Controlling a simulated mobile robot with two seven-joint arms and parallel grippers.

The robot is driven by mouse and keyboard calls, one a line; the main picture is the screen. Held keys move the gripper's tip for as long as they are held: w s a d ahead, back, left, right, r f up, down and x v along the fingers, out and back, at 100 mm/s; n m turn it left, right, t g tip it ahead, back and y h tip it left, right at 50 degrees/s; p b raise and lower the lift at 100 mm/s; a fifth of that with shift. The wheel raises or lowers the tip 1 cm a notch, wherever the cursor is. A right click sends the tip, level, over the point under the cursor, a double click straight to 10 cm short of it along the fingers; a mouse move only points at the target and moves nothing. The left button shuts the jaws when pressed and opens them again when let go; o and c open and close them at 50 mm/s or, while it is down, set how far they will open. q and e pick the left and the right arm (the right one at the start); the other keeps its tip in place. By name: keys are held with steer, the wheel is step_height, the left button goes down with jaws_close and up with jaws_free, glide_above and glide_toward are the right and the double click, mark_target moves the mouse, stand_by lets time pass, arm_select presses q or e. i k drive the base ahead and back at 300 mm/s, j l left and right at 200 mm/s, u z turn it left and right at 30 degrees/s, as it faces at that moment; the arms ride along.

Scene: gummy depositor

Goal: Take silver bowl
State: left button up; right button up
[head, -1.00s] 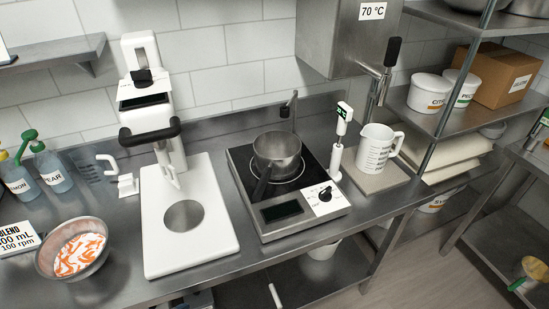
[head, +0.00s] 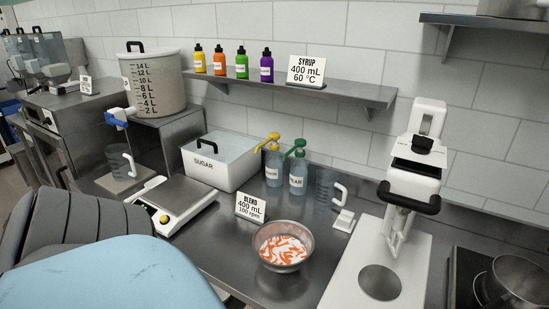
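A silver bowl (head: 283,262) stands upright on the steel counter in the head view, below the middle of the picture. It holds white stuff with orange streaks. It stands just left of the white base plate of the mixer and to the right of the scale. Nothing touches it from above. Neither of my grippers shows in the head view. Grey and light blue parts at the lower left hide that corner of the counter; I cannot tell what they are.
A blend sign (head: 250,207) stands behind the bowl. A scale (head: 172,201) is to its left, the white mixer (head: 412,180) to its right. Two pump bottles (head: 298,172), a measuring jug (head: 326,188) and a sugar bin (head: 218,160) stand behind. A pot (head: 518,278) is at far right.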

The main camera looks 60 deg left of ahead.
mark_target(280, 246)
steer(key=u, duration=1.7)
steer(key=j+z, duration=0.2)
steer(key=j, duration=1)
steer(key=i, duration=0.05)
